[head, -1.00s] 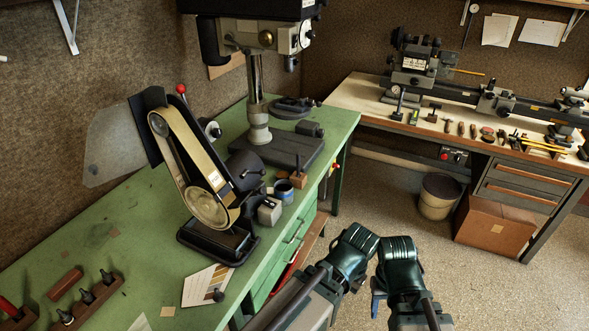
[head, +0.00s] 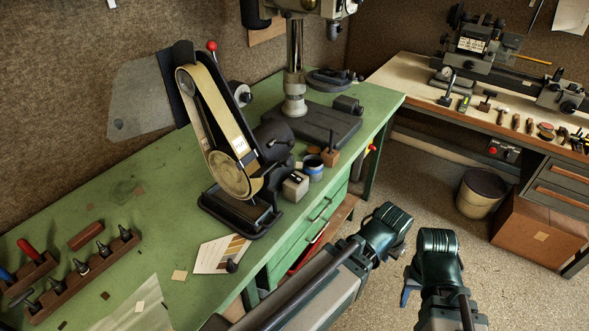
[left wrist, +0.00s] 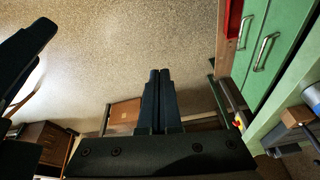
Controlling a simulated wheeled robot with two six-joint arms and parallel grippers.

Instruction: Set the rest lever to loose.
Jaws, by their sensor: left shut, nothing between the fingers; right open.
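The belt grinder (head: 222,140) stands on the green bench. A lever with a red ball knob (head: 212,46) rises behind its belt. I cannot tell whether this is the rest lever, and no loose mark is readable. My left gripper (head: 390,225) is beyond the bench's front edge, over the floor, apart from the grinder. In the left wrist view its fingers (left wrist: 159,76) are shut and empty. My right gripper (head: 437,250) is just right of it, open and touching nothing; its fingers are mostly hidden.
A drill press (head: 294,75), a small blue-rimmed tin (head: 313,165) and a grey block (head: 295,186) stand right of the grinder. A rack of tools (head: 85,270) lies at left. Green drawers (head: 310,228) face the open floor. A bin (head: 482,193) and carton (head: 537,230) stand at right.

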